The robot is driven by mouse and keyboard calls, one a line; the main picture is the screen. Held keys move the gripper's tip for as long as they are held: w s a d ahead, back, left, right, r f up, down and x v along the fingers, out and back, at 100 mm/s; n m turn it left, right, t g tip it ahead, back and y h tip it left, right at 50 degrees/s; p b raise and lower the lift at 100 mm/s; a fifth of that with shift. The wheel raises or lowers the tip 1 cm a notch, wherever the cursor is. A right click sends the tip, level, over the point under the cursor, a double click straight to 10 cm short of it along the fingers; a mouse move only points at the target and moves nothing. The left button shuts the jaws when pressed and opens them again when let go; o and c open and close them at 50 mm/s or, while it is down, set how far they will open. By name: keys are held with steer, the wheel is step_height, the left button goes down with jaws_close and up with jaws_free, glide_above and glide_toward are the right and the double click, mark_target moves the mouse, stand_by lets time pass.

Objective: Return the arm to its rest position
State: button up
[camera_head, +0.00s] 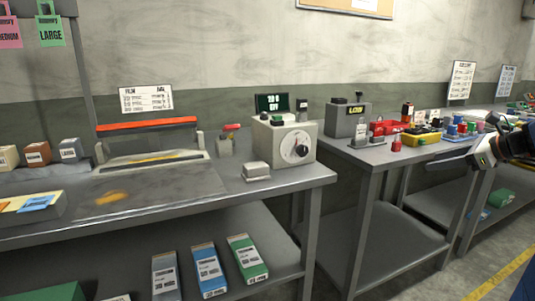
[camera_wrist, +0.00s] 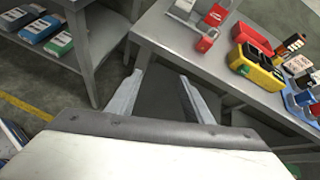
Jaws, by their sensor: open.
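My gripper (camera_wrist: 161,80) is open and empty. In the wrist view its two grey fingers stand apart, with dark space below the table edge between them. In the head view my gripper (camera_head: 448,161) is at the right, in front of the right-hand grey table (camera_head: 377,152), pointing left. My arm runs off the right edge of that view. Nothing shows between the fingers, and I cannot tell how far they are from the table edge.
The right-hand table carries a yellow case (camera_wrist: 257,70), a red padlock (camera_wrist: 206,41) and several small coloured items. Left of it, another table holds a cream machine with a dial (camera_head: 285,143). Several boxes lie on its lower shelf (camera_head: 135,262). Open floor shows at the lower right.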

steer(key=s+a+f+n+g+h, duration=0.15)
steer(key=s+a+f+n, duration=0.35)
steer(key=a, duration=0.6)
steer(key=s+a+f+n+g+y, duration=0.1)
steer(key=s+a+f+n+g, duration=0.2)
steer(key=s+a+n, duration=0.55)
steer(key=s+a+f+n+h, duration=0.2)
steer(key=s+a+f+n, duration=0.1)
steer(key=s+f+n, duration=0.2)
steer(key=s+a+f+n+g+h, duration=0.1)
steer(key=s+a+f+n, duration=0.3)
steer(key=s+n, duration=0.5)
step_height(320, 180, down, 2)
steer(key=shift+s+a+f+h, duration=0.25)
steer(key=shift+s+h, duration=0.5)
steer(key=shift+s, duration=0.1)
